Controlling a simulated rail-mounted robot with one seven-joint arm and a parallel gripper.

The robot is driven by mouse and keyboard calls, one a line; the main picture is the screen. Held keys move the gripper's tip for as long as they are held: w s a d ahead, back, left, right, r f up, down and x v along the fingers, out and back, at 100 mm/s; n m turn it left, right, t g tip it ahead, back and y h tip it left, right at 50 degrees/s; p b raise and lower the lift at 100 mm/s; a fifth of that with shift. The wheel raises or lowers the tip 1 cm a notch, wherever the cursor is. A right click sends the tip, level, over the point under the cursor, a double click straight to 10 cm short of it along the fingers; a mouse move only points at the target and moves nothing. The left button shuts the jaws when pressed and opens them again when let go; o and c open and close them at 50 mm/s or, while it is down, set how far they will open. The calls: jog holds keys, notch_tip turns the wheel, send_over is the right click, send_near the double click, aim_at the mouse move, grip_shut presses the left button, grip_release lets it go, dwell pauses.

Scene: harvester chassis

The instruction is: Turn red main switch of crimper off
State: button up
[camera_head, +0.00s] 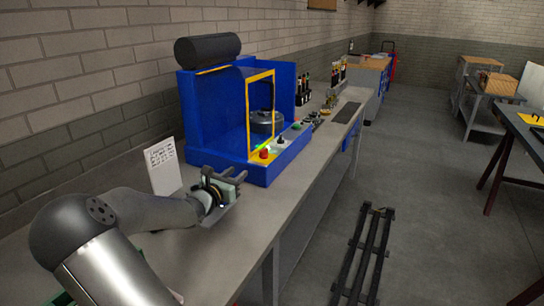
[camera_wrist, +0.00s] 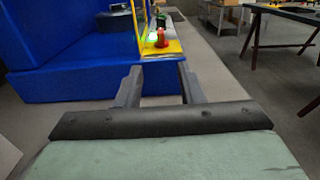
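The crimper (camera_head: 220,120) is a blue machine with a yellow-edged opening and a dark cylinder on top, standing on the grey bench. Its red switch (camera_head: 264,153) sits on a yellow panel at the front corner, beside a glowing green light (camera_head: 268,146). In the wrist view the red switch (camera_wrist: 161,38) and green light (camera_wrist: 152,38) show beyond the fingers. My gripper (camera_head: 241,182) is in front of the crimper, apart from the switch. In the wrist view my gripper (camera_wrist: 160,84) has its two fingers spread with nothing between them.
A white sign with text (camera_head: 163,166) stands on the bench left of my gripper. Bottles (camera_head: 304,88) and small parts stand farther along the bench (camera_head: 262,204). A dark rack (camera_head: 364,252) lies on the floor to the right. The air between my gripper and the switch looks clear.

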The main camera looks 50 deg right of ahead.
aim_at(261, 154)
jog(key=d, duration=0.5)
jog(key=w+d+p, duration=0.1)
jog(key=d, duration=0.4)
jog(key=w+d+p, duration=0.1)
jog(key=d, duration=0.4)
jog(key=shift+w+d, duration=0.25)
jog(key=shift+d, duration=0.15)
grip_shut()
